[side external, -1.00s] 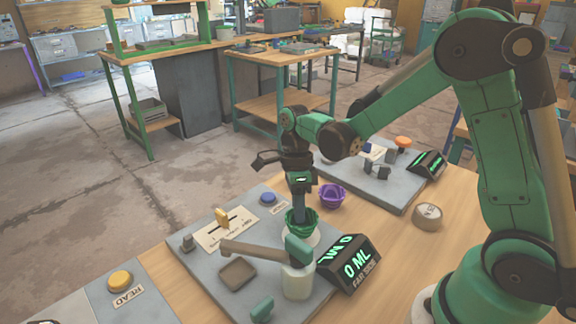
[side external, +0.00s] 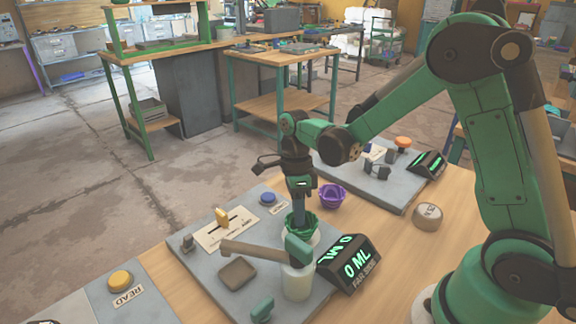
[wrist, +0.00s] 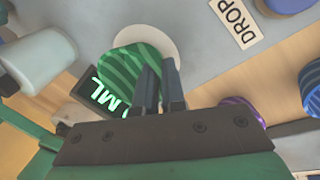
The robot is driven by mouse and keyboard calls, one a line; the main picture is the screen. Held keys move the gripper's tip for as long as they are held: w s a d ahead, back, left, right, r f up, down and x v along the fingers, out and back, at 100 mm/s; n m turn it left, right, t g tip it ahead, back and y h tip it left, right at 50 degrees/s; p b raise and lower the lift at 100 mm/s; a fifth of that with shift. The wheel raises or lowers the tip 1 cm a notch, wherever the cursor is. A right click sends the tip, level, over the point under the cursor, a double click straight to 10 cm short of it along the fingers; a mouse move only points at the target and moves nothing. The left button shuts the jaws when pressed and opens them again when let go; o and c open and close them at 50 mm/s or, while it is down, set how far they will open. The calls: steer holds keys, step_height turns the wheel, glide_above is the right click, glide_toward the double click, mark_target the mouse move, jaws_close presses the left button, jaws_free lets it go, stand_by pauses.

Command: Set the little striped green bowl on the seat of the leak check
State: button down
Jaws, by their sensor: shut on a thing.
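The little striped green bowl (side external: 301,227) is between my gripper's fingertips, at the white round seat (side external: 314,238) of the leak check. In the wrist view the striped bowl (wrist: 138,68) lies over the pale round seat (wrist: 166,44), off to one side of its middle. My gripper (side external: 299,212) points down and is shut on the bowl's wall; its fingers also show in the wrist view (wrist: 160,90). Whether the bowl's bottom touches the seat is hidden. The leak check's display (side external: 350,262) reads 0 ML.
A spout arm on a pale post (side external: 298,281) stands close in front of the seat. A purple bowl (side external: 332,196) stands behind it on the table. A blue button (side external: 268,198), a slider (side external: 222,217) and a yellow READ button (side external: 121,279) lie to the left. A grey round weight (side external: 428,217) sits at right.

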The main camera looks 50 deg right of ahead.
steer(key=shift+f, duration=0.15)
steer(key=c, duration=0.9)
jaws_free()
steer(key=shift+v, duration=2.85)
